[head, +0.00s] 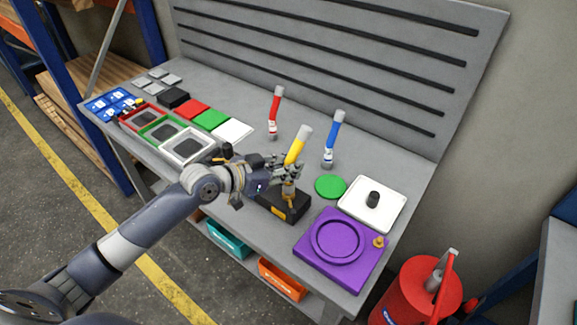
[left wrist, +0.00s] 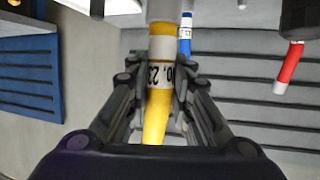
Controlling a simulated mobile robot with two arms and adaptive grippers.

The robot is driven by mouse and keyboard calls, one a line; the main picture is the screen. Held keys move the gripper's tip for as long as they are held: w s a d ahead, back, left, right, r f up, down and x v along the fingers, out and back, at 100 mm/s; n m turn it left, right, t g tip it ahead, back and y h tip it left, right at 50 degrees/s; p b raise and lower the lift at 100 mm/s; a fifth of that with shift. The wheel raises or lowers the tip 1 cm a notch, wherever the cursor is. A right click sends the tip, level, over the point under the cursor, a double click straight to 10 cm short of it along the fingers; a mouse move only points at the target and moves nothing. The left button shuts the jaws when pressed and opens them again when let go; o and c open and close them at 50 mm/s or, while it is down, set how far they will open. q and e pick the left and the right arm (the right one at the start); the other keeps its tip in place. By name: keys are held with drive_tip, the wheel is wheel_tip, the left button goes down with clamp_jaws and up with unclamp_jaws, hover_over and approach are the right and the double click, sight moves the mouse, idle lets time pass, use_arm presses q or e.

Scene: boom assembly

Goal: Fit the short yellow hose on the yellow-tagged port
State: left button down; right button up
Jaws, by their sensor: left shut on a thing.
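The short yellow hose (head: 296,148), with a grey end at its top, is tilted in my left gripper (head: 287,170). In the left wrist view the fingers close on both sides of the yellow hose (left wrist: 157,110) near its white printed label. The brass port (head: 289,190) stands on a black block (head: 297,208) with a yellow tag (head: 278,211) on its front. My left gripper is right above this port. The hose's lower end is hidden by the fingers, so I cannot tell whether it touches the port. My right gripper is out of view.
A red hose (head: 275,112) and a blue hose (head: 333,140) stand upright behind the yellow one. A green disc (head: 330,187), a white plate (head: 355,211) and a purple fixture (head: 310,257) lie to the right. Trays (head: 213,156) and coloured plates (head: 212,119) fill the left.

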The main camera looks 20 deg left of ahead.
use_arm(q)
drive_tip(key=shift+f, duration=0.35)
drive_tip(key=c, duration=1.3)
unclamp_jaws()
drive_tip(key=shift+v, duration=6.05)
